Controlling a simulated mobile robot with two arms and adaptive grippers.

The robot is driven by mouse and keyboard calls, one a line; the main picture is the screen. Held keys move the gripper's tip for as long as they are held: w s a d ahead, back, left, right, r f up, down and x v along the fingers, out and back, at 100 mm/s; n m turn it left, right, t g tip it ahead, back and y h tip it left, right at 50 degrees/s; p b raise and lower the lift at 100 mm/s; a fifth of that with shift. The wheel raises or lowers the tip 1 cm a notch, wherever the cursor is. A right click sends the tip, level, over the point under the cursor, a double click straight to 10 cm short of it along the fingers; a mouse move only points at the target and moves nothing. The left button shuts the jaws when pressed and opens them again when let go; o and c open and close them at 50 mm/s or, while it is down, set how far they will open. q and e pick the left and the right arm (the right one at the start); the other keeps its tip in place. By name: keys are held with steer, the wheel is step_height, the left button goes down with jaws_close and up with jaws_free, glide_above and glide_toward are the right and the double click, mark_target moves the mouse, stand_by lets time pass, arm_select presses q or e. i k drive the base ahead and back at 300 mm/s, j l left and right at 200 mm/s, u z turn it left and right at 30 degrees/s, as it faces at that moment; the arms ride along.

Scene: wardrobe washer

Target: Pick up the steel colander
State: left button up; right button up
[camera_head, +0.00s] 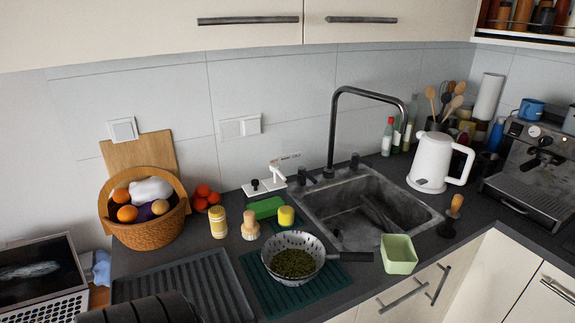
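The steel colander (290,240) is a round perforated bowl with small green pieces inside. It stands upright on a dark green ribbed mat (262,293) on the counter, in front of the sink. A dark straight handle (352,257) sticks out from its right side toward the pale green square container. No gripper fingers show in the head view, and nothing is touching the colander. A dark rounded shape at the bottom left edge may be part of my arm; I cannot tell.
The sink (360,215) with a tall tap is behind and right. A pale green container (398,254) stands right of the handle. A wooden brush (250,226), jar (217,221) and yellow cup (286,216) stand behind.

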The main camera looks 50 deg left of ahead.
mark_target(293, 258)
steer(key=u, duration=1.55)
